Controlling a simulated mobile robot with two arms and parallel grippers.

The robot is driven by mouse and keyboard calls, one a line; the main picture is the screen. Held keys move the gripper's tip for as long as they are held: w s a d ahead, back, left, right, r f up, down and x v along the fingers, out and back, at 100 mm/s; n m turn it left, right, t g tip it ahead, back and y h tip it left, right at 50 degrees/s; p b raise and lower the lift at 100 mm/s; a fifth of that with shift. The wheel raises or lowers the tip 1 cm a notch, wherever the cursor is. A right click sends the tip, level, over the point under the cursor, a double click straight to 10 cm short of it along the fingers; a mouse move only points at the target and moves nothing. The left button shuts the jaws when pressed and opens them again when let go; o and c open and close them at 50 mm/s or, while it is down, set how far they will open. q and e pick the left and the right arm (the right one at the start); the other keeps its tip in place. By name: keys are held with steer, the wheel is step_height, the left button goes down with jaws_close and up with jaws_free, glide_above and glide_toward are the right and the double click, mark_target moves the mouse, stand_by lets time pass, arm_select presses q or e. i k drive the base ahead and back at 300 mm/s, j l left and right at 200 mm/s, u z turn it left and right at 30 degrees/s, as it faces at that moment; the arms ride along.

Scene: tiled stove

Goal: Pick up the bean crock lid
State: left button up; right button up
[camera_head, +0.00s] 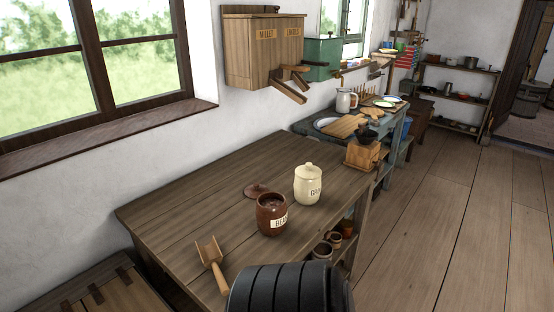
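The bean crock lid (256,190) is a small brown disc with a knob. It lies on the wooden table (190,215), just behind the bean crock. The bean crock (268,219) is a dark brown jar with a pale label starting "BE". It stands upright and open, with dark contents near its rim. Neither my left nor my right gripper is in view.
A cream lidded jar (308,186) labelled "GRO" stands right of the crock. A wooden scoop (211,259) lies at the front left. A wooden grinder (365,154) is at the far right. The table's left half is clear. Wall bins (262,52) hang above.

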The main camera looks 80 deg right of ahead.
mark_target(254, 192)
steer(key=z, duration=0.85)
steer(key=j+z, duration=0.1)
steer(key=z, duration=0.75)
steer(key=k+z, duration=0.1)
steer(key=z, duration=0.75)
steer(key=l, duration=0.1)
steer(key=i, duration=0.05)
